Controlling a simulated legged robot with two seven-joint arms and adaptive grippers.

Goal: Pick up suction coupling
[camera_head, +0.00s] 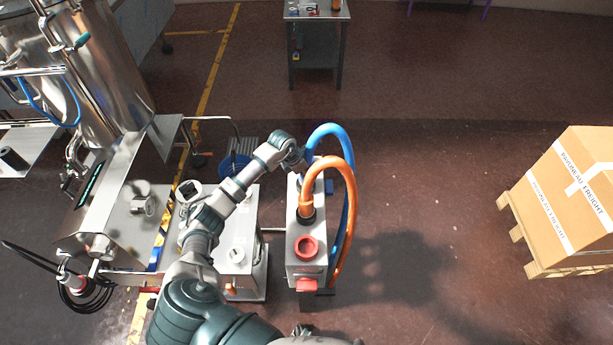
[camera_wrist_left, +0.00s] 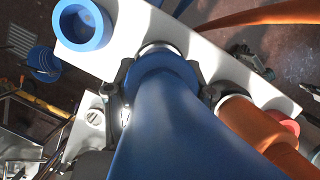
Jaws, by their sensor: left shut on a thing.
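A blue hose (camera_head: 348,200) arches to the far end of a narrow white stand (camera_head: 304,266). In the left wrist view its thick blue coupling (camera_wrist_left: 165,80) sits at a metal collar on the white top. My left gripper (camera_head: 301,163) reaches that far end. In the wrist view its dark fingers (camera_wrist_left: 167,92) are shut on the blue coupling, one on each side. The coupling's lower end is partly hidden. An orange hose (camera_head: 340,171) enters a dark fitting nearer the front, close beside the right finger. My right gripper is not seen.
A red ring (camera_head: 307,246) lies on the stand's near end, and a blue ring (camera_wrist_left: 83,25) on its far end. A white cabinet (camera_head: 238,255) and steel machine stand left. Cartons (camera_head: 570,200) on a pallet stand right. Floor between stand and pallet is clear.

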